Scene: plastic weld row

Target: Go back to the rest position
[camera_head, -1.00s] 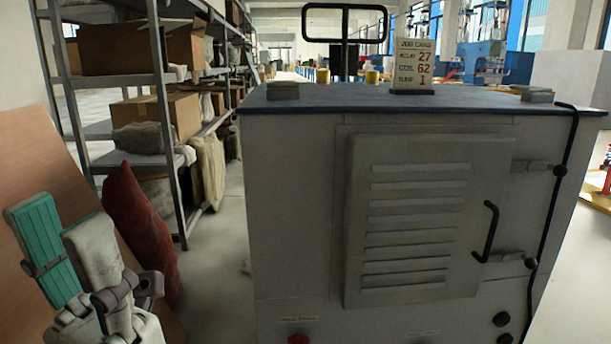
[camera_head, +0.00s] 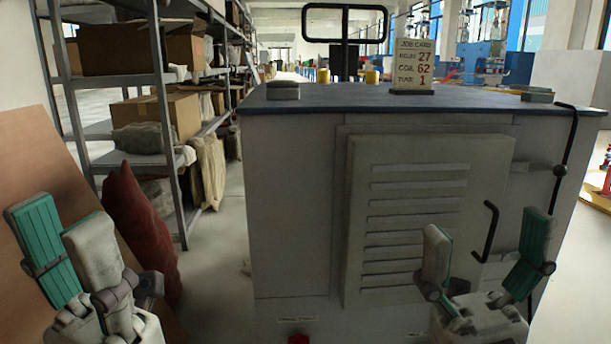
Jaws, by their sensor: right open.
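My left gripper (camera_head: 62,222) is at the lower left, pointing up, with its two fingers apart and nothing between them. One green finger pad faces the camera. My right gripper (camera_head: 488,226) is at the lower right, in front of the grey cabinet (camera_head: 290,200). It also points up, its fingers are wide apart with green pads, and the gap is empty. The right gripper covers part of the cabinet's lower right, below the black door handle (camera_head: 489,232). I cannot tell whether it touches the cabinet.
A job card (camera_head: 413,66) stands on the cabinet's dark top. A metal shelf (camera_head: 166,110) with boxes stands at the left. A dark red sack (camera_head: 140,235) and a brown board (camera_head: 35,150) are near my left gripper. Floor shows between shelf and cabinet.

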